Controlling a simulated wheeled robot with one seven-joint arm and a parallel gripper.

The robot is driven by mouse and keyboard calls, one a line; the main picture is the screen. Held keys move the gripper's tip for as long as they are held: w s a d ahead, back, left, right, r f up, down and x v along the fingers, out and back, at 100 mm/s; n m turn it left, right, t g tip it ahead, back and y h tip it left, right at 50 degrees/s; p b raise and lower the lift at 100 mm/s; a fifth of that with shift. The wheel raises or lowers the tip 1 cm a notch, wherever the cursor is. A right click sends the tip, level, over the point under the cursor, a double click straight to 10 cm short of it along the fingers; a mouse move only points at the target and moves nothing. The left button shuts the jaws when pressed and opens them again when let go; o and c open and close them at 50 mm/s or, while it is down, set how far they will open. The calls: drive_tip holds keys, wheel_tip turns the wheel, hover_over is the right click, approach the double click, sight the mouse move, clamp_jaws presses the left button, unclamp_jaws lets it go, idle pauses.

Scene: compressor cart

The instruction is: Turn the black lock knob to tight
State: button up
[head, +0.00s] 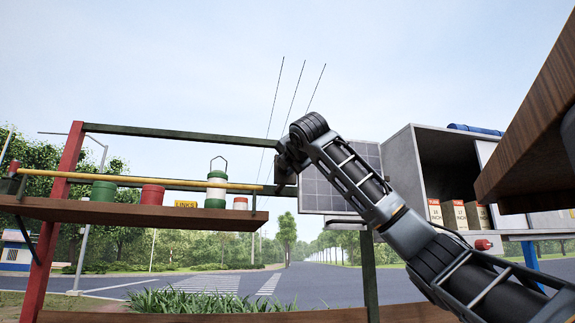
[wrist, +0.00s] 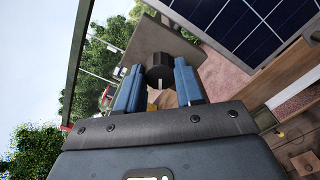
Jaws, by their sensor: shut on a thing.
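The black lock knob (wrist: 160,70) shows in the wrist view, in front of a grey-brown plate (wrist: 146,38). A short pale mark shows at its lower edge. My gripper (wrist: 157,76) has one blue finger on each side of the knob and is shut on it. The solar panel (wrist: 235,25) is beside the plate, at the upper right of the wrist view. In the head view my arm reaches up to the left edge of the solar panel (head: 325,180). The knob is hidden there behind the end of my arm.
A wooden shelf (head: 130,214) with cans and a green-and-white container (head: 216,188) hangs at the left. A grey open cabinet (head: 400,165) with several boxes stands right of the panel. A dark wooden board (head: 530,130) juts in at the right edge.

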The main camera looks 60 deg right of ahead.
drive_tip(key=c, duration=0.3)
drive_tip(key=shift+m, duration=0.3)
drive_tip(key=shift+f+m+p, duration=0.2)
drive_tip(key=shift+m+p, duration=0.3)
drive_tip(key=shift+m, duration=5.35)
drive_tip(key=shift+f+m+p, duration=0.15)
drive_tip(key=shift+m+p, duration=0.3)
drive_tip(key=shift+m, duration=5.4)
drive_tip(key=o, duration=1)
drive_tip(key=shift+r, duration=0.15)
